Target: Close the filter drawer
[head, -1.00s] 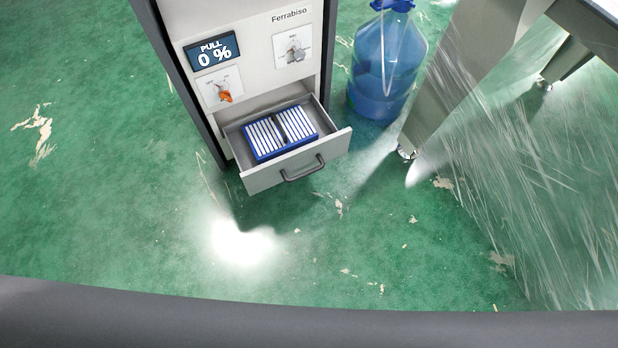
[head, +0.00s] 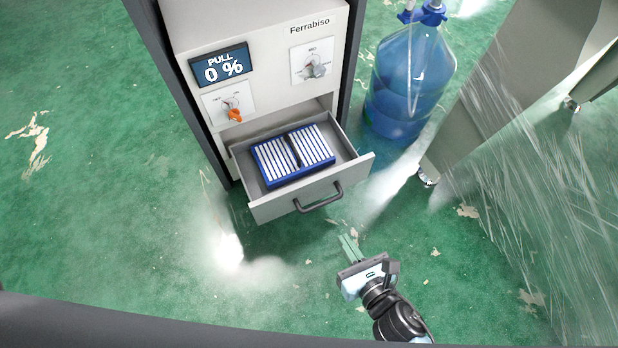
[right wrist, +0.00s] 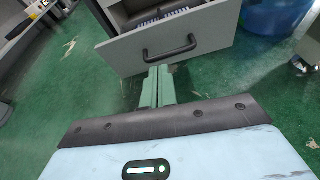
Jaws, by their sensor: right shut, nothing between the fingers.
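The filter drawer (head: 264,212) of the white Ferrabiso machine (head: 265,30) stands pulled out, with a dark handle (head: 318,198) on its front. A blue-framed filter with white slats (head: 292,155) lies inside it. My right gripper (head: 349,246) is shut and empty, in front of the drawer and a little below its handle in the picture. In the right wrist view the green fingers (right wrist: 157,72) point at the drawer front (right wrist: 215,40), just below the handle (right wrist: 170,50). I cannot tell whether they touch it. My left gripper is not in view.
A blue water jug (head: 405,85) stands on the green floor right of the machine. A metal leg (head: 470,125) and a scratched clear panel (head: 540,190) fill the right side. The machine panel shows a "PULL 0 %" display (head: 219,66). The floor left of the machine is clear.

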